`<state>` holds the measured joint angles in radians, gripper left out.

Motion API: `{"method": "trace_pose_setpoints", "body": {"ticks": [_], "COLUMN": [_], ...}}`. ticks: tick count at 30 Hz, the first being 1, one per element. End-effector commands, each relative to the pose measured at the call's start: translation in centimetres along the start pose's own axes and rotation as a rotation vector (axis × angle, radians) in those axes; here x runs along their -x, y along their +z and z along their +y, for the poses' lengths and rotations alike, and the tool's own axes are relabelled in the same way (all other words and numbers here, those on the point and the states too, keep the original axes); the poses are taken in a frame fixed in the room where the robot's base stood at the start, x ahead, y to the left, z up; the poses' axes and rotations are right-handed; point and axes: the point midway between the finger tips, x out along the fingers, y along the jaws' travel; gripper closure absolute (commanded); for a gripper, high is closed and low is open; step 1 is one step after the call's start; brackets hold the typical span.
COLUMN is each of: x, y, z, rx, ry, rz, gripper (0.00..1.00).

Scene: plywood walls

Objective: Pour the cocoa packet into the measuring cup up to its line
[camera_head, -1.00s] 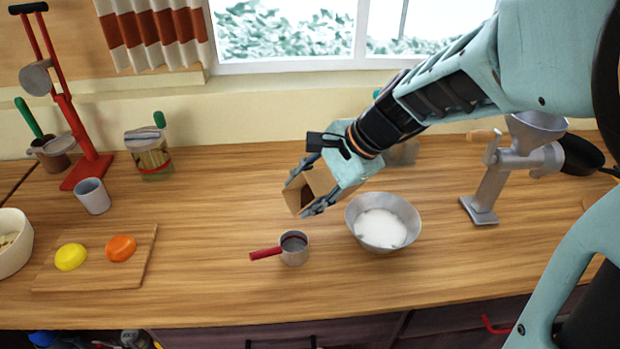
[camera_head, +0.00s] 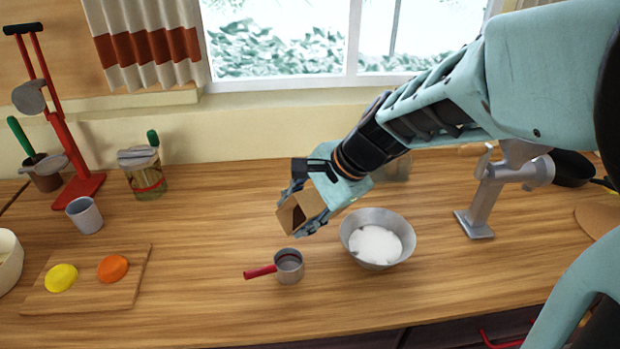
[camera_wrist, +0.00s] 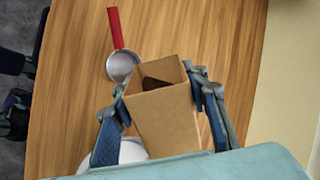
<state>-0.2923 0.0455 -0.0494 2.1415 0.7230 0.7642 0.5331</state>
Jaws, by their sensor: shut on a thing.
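My gripper (camera_head: 303,213) is shut on the cocoa packet (camera_head: 297,212), a brown open-topped packet with dark cocoa inside. In the head view the packet is tilted, its open end facing down and left, above and behind the measuring cup. The measuring cup (camera_head: 289,267) is a small grey metal cup with a red handle (camera_head: 260,271) pointing left, upright on the counter. In the wrist view the packet (camera_wrist: 163,118) sits between the fingers, and the measuring cup (camera_wrist: 122,67) lies beyond its mouth. No cocoa stream shows. The cup's fill level is too small to tell.
A metal bowl of white powder (camera_head: 352,240) stands just right of the cup. A cutting board (camera_head: 135,290) with a yellow and an orange piece lies left. A grey cup (camera_head: 85,215), a jar (camera_head: 146,175) and a metal grinder (camera_head: 486,200) stand further off. Counter around the measuring cup's left is clear.

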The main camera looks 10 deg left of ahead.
Motion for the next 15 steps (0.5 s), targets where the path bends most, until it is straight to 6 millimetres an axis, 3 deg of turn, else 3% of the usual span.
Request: {"method": "trace_pose_setpoints", "body": {"ticks": [15], "x": [-0.23], "y": [0.12], "z": [0.12], "rx": [0.018], "ry": [0.000], "rz": [0.032], "gripper": [1.00]}}
